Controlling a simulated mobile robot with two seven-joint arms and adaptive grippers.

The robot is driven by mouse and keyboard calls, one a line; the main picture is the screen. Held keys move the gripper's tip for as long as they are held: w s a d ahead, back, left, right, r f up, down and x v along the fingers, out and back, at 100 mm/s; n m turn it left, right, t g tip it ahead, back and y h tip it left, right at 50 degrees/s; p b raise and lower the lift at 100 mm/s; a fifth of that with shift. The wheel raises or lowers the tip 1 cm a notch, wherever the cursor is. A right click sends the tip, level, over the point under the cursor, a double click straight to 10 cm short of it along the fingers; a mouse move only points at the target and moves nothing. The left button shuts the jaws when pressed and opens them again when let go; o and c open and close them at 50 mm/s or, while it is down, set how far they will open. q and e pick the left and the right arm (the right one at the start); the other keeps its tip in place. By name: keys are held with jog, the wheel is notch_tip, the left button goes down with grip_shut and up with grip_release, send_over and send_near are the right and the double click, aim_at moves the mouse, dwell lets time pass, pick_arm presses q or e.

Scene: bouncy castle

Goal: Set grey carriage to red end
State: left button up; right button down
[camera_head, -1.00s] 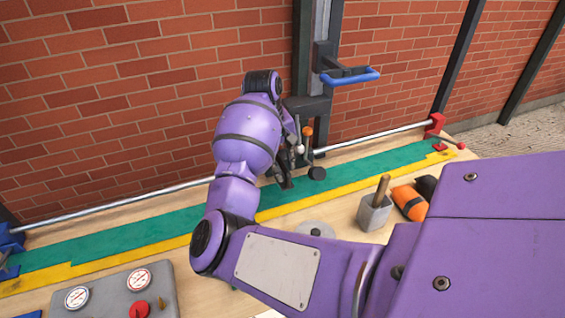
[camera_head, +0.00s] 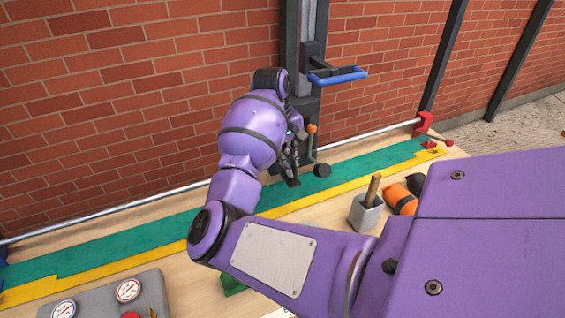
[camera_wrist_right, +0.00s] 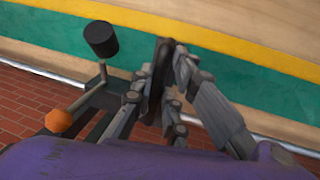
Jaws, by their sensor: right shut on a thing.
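The grey carriage (camera_head: 309,150) sits on the long steel rail (camera_head: 130,205) at the back of the bench, partly hidden behind my right gripper. It has an orange-knobbed lever and a black round knob; both also show in the wrist view, on the carriage's arms (camera_wrist_right: 88,98). The red end (camera_head: 425,123) is at the rail's right, with a clear stretch of rail between. My right gripper (camera_head: 291,172) is shut on a dark upright part of the carriage, seen between its fingers in the wrist view (camera_wrist_right: 160,75). My left gripper is out of view.
A dark post with a blue handle (camera_head: 338,76) stands against the brick wall behind the carriage. Green and yellow strips (camera_head: 120,238) run along the bench. A grey holder (camera_head: 365,214), an orange roll (camera_head: 400,198) and a gauge panel (camera_head: 95,298) stand nearer the front.

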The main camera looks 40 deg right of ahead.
jog(key=c, duration=1.7)
grip_release()
jog(key=shift+a, duration=0.1)
jog(key=shift+c, duration=0.2)
jog(key=shift+r, duration=0.1)
notch_tip(320, 180, up, 12)
jog(key=a, duration=0.2)
jog(key=shift+w+a, duration=0.15)
jog(key=shift+w, duration=0.15)
jog(key=shift+f, duration=0.2)
